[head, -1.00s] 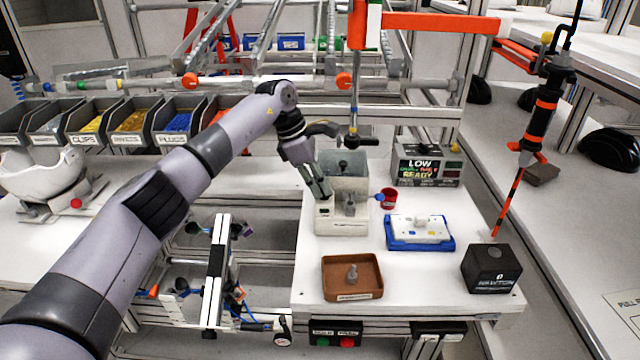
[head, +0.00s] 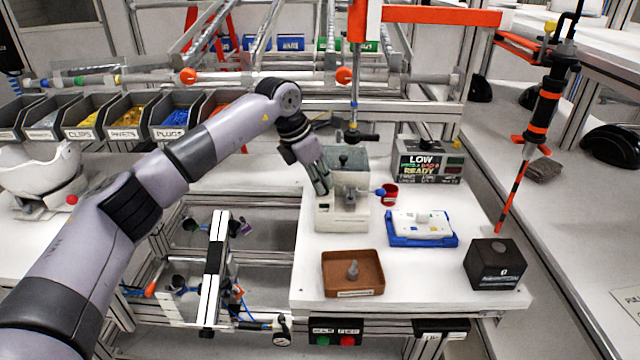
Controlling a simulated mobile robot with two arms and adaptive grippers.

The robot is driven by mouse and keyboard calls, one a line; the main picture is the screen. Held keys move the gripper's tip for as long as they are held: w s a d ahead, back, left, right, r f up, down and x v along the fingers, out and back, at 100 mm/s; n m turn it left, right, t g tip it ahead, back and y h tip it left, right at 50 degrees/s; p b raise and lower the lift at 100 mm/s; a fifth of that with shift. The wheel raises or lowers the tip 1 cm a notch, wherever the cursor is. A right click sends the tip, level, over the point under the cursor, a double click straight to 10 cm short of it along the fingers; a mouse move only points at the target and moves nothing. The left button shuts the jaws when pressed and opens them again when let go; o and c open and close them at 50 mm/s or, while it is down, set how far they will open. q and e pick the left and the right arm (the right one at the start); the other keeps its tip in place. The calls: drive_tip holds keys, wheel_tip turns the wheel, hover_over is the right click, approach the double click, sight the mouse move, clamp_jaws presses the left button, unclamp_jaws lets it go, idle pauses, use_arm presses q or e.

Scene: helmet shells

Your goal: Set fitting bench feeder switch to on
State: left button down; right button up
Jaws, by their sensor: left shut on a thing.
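The fitting bench feeder (head: 341,218) is a pale box-shaped unit with a grey top, standing on the white bench top. My left gripper (head: 321,188) points down at the feeder's left side, touching or very close to it. Its fingers look closed together, and what they hold is too small to make out. The feeder's switch cannot be told apart clearly; it may be hidden by the fingers. My right gripper is not in view.
A red cup (head: 390,194) stands right of the feeder, with a display box (head: 429,160) reading LOW and READY behind. A brown tray (head: 352,284), a blue tray (head: 420,243) and a black box (head: 495,264) lie nearer. A hanging driver (head: 541,110) is at right.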

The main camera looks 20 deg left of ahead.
use_arm(q)
drive_tip(key=n+y+b, duration=0.1)
drive_tip(key=n+b, duration=0.1)
drive_tip(key=n, duration=0.1)
drive_tip(key=shift+s+d+n+t, duration=0.1)
drive_tip(key=shift+d+n+t, duration=0.05)
drive_tip(key=shift+n+t, duration=0.2)
drive_tip(key=n+b, duration=0.1)
drive_tip(key=n+y+b, duration=0.1)
drive_tip(key=n, duration=0.1)
drive_tip(key=n+y+b, duration=0.1)
drive_tip(key=n, duration=0.1)
drive_tip(key=shift+d+t, duration=0.25)
drive_tip(key=shift+n+y+b, duration=0.7)
drive_tip(key=shift+n, duration=0.95)
drive_tip(key=shift+r, duration=0.1)
drive_tip(key=shift+d, duration=0.1)
drive_tip(key=c, duration=2)
unclamp_jaws()
